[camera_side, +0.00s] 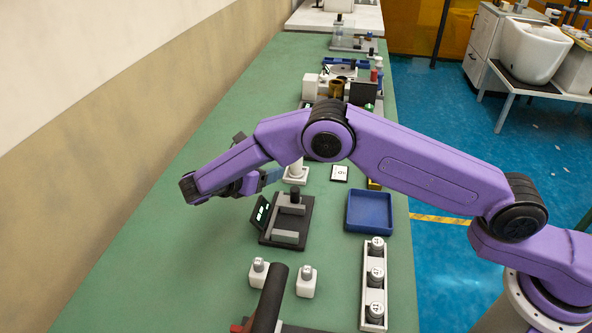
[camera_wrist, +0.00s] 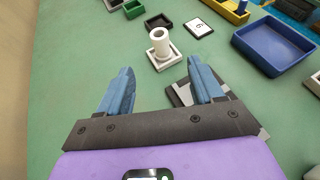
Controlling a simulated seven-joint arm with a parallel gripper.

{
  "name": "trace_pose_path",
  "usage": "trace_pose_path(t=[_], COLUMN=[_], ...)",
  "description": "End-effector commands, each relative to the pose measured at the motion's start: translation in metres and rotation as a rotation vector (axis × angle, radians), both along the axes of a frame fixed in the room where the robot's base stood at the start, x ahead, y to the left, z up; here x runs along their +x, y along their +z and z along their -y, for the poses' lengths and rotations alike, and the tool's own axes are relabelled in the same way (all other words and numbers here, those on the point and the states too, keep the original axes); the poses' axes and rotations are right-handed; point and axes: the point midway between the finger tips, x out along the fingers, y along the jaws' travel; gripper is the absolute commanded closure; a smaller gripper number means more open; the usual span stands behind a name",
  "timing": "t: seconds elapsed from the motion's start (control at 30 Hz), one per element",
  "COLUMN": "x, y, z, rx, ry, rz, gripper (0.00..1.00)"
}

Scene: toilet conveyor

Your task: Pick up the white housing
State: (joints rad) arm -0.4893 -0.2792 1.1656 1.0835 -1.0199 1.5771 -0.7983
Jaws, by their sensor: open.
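A white upright tube on a square base, which I take to be the white housing (camera_wrist: 160,46), stands on the green table ahead of my fingers in the wrist view. In the side view the white housing (camera_side: 296,173) is partly hidden behind the arm. My gripper (camera_wrist: 160,70) is open, with blue fingers spread apart and nothing between them. In the side view my gripper (camera_side: 274,176) is just left of the housing, and its fingers are partly hidden by the arm.
A black fixture with grey bars (camera_side: 287,222) stands just in front of the housing. A blue tray (camera_side: 369,211) and a numbered card (camera_side: 339,173) lie to the right. Two white blocks (camera_side: 306,284) and a rack (camera_side: 374,285) are nearer. The left table side is clear.

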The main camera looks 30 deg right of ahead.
Motion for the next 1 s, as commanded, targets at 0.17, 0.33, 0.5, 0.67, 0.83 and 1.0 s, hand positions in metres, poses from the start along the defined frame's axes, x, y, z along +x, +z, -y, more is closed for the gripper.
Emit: trace_pose_path(t=[0.17, 0.33, 0.5, 0.67, 0.83, 1.0], x=[0.005, 0.015, 0.026, 0.036, 0.044, 0.046], y=[-0.006, -0.016, -0.029, -0.04, -0.048, -0.051], z=[0.005, 0.029, 0.057, 0.082, 0.099, 0.105], rx=[-0.03, -0.03, -0.029, -0.028, -0.026, -0.026], ry=[0.002, 0.0, 0.0, -0.001, 0.001, 0.001], rz=[-0.003, -0.004, -0.005, -0.004, -0.003, -0.002], gripper=[0.34, 0.34, 0.34, 0.34, 0.34, 0.34])
